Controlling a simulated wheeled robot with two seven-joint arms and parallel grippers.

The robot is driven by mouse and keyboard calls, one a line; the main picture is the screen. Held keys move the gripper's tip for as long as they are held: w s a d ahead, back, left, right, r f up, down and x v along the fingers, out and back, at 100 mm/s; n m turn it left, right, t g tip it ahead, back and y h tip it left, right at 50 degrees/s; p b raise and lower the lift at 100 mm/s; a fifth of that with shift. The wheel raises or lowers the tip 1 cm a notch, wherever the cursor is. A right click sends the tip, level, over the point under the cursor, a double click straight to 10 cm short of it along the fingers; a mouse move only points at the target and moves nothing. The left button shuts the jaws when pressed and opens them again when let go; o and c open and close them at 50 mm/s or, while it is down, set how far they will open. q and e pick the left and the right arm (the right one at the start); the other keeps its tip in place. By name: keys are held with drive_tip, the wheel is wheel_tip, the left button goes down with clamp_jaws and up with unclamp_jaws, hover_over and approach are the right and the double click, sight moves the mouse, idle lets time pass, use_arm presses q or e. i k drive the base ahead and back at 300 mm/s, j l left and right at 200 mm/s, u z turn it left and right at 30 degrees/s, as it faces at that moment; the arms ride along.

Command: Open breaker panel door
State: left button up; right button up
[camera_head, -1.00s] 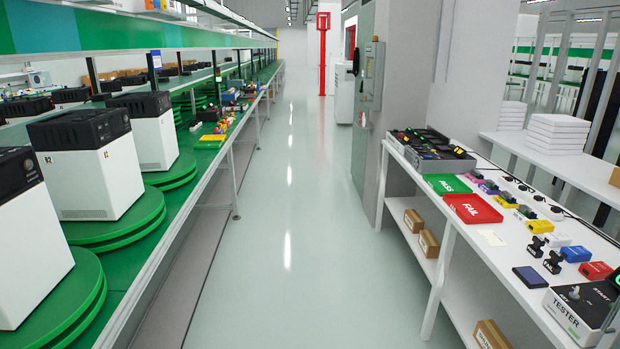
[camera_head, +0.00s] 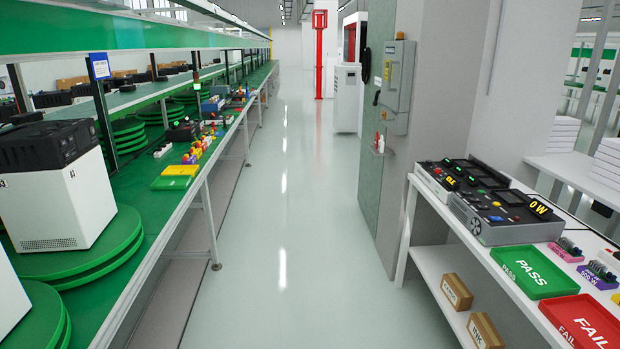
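A grey breaker panel (camera_head: 397,76) is mounted on the side of the grey-green column, right of the aisle. Its door looks shut, though it is seen at a slant and small. Neither of my grippers is in view.
A clear aisle (camera_head: 290,220) runs ahead. On its left is a green-topped line (camera_head: 150,185) with turntables and white units. On its right, a white bench (camera_head: 425,187) holds test devices, a green PASS tray (camera_head: 520,282) and a red FAIL tray (camera_head: 566,334).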

sight(393, 52)
drive_tip(key=i+z, duration=0.2)
drive_tip(key=i, duration=0.3)
drive_tip(key=i+j+z, duration=0.2)
drive_tip(key=i, duration=0.3)
drive_tip(key=i+j+z, duration=0.2)
drive_tip(key=i, duration=0.3)
drive_tip(key=i+j+z, duration=0.2)
drive_tip(key=i+j, duration=0.15)
drive_tip(key=i, duration=0.15)
